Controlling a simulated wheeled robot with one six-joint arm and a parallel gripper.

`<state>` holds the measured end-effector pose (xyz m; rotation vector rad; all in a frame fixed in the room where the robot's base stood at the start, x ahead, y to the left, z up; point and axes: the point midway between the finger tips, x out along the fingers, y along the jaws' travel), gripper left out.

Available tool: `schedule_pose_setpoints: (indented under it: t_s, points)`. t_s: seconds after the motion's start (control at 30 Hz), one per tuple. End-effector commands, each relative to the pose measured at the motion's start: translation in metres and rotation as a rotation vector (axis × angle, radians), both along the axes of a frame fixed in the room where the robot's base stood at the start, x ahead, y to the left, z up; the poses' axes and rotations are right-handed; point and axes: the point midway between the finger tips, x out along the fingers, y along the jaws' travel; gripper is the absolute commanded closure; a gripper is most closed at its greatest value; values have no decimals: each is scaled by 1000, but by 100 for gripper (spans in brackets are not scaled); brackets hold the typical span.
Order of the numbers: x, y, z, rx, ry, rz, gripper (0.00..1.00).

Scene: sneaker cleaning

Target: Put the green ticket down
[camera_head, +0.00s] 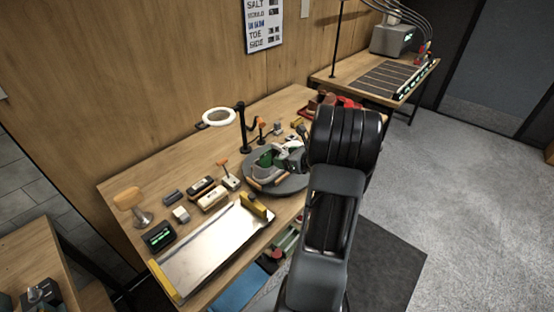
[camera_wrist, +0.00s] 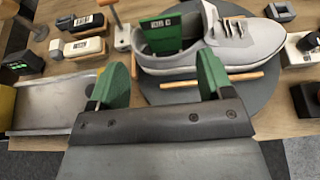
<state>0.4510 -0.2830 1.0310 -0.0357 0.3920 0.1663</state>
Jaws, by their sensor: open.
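The green ticket (camera_wrist: 160,36) stands upright in the opening of a grey sneaker (camera_wrist: 230,42), with small dark and light marks on its face. It also shows as a green patch in the head view (camera_head: 265,160). The sneaker rests on wooden rods on a round dark grey turntable (camera_wrist: 262,92). My gripper (camera_wrist: 161,76) is open, its two green-padded fingers wide apart with nothing between them. It is on the near side of the sneaker and turntable, apart from the ticket. The ticket's lower edge is hidden inside the shoe.
A metal tray (camera_head: 212,250) lies left of the turntable. Brushes (camera_head: 213,198), a small green display (camera_head: 158,236) and a ring lamp (camera_head: 219,117) on a stand are on the workbench (camera_head: 120,190). Several small items stand close around the turntable.

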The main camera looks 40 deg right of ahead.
Motion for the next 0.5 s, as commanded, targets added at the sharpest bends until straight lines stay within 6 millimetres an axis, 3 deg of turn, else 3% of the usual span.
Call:
schedule_pose_setpoints:
  t_s: [0.07, 0.13, 0.27, 0.3, 0.4, 0.5]
  points:
    - [-2, 10, 7, -31, 4, 44, 27]
    - [1, 36, 17, -106, 15, 148, 27]
    - [-2, 123, 42, -395, 38, 530, 27]
    - [-9, 153, 50, -516, 40, 678, 27]
    - [-38, 216, 62, -836, 21, 1050, 27]
    - [-73, 256, 71, -1160, -20, 1385, 27]
